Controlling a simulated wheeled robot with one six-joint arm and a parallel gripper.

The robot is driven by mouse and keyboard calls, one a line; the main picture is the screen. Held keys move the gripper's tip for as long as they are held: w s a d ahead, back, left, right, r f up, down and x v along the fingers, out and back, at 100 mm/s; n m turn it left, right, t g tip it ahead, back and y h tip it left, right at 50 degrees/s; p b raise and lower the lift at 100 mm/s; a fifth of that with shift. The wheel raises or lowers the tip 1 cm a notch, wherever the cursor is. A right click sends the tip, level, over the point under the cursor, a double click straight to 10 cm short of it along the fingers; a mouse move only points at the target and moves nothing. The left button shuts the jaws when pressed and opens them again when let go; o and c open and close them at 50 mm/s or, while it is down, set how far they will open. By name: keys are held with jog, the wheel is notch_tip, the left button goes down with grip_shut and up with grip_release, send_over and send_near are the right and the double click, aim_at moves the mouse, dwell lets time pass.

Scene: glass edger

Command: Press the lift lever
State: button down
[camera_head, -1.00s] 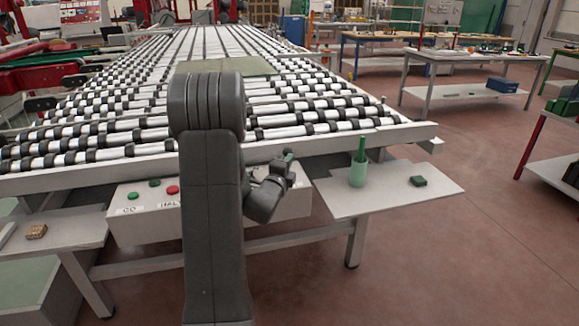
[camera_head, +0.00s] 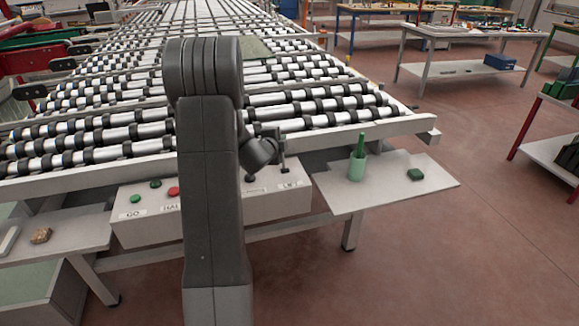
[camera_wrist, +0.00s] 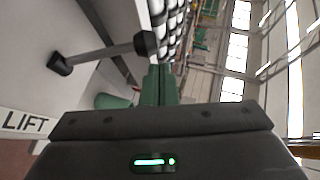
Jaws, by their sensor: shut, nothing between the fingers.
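The lift lever shows in the wrist view as a grey rod (camera_wrist: 105,52) with a dark base on the pale panel and a black knob at its other end. The printed LIFT label (camera_wrist: 25,122) is below it. My gripper (camera_wrist: 160,84) has its green fingers shut and empty. In that view the fingertips lie just below and right of the knob; I cannot tell whether they touch it. In the head view the white control box (camera_head: 140,226) sits under the roller table, with its LIFT label (camera_head: 291,185) at the right end. My arm hides part of the box.
A side shelf (camera_head: 335,200) right of the box holds a green cup (camera_head: 356,169) and a small dark green block (camera_head: 415,174). The roller table (camera_head: 330,140) spreads behind. A left shelf (camera_head: 85,228) holds a brown block (camera_head: 41,236).

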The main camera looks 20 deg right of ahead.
jog(key=shift+w, duration=0.65)
jog(key=shift+d+r, duration=0.1)
jog(key=s+a+r, duration=0.6)
jog(key=s+r, duration=0.1)
jog(key=s, duration=0.2)
jog(key=shift+r, duration=0.3)
jog(key=shift+w, duration=0.1)
